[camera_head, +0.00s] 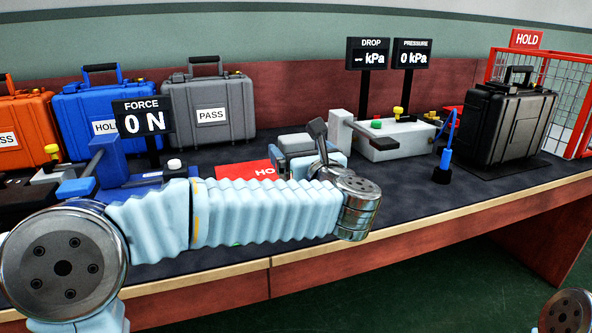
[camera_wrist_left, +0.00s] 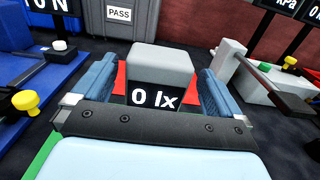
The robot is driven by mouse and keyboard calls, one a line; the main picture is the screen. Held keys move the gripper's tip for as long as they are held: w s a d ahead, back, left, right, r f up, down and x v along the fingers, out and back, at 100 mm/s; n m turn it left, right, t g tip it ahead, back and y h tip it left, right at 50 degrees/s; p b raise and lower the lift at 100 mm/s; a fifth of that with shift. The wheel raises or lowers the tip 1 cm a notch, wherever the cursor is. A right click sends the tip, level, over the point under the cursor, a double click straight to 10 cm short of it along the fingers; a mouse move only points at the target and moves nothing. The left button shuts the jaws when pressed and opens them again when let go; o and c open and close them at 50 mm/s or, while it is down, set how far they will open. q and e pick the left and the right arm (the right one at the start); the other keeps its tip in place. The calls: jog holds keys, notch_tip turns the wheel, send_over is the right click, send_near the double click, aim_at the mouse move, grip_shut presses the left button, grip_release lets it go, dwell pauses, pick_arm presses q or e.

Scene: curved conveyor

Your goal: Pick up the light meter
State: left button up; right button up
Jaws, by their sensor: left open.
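The light meter (camera_wrist_left: 160,66) is a grey block with a dark display reading "0 lx" in the left wrist view. It stands between the two blue fingers of my left gripper (camera_wrist_left: 157,85), which is open with one finger on each side. A gap shows beside the display, and I cannot tell whether either finger touches the meter. In the head view the meter's grey top (camera_head: 297,142) shows beyond my left forearm, and my left gripper (camera_head: 302,162) is partly hidden around it. My right gripper is out of the picture.
Behind stand orange, blue (camera_head: 100,110) and grey (camera_head: 212,105) cases. A blue force rig (camera_head: 110,165) is at left, a pressure tester (camera_head: 395,138) at right. A black case (camera_head: 508,125) stands beside the red HOLD cage (camera_head: 575,80). A red card (camera_head: 240,172) lies near the meter.

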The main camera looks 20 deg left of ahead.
pick_arm(q)
jog(key=p+x, duration=0.1)
jog(key=x, duration=0.3)
jog(key=shift+a+r, duration=0.1)
jog(key=shift+r, duration=0.1)
jog(key=shift+s, duration=0.1)
jog(key=c, duration=1.3)
jog(key=shift+c, duration=0.9)
jog(key=shift+r, duration=0.1)
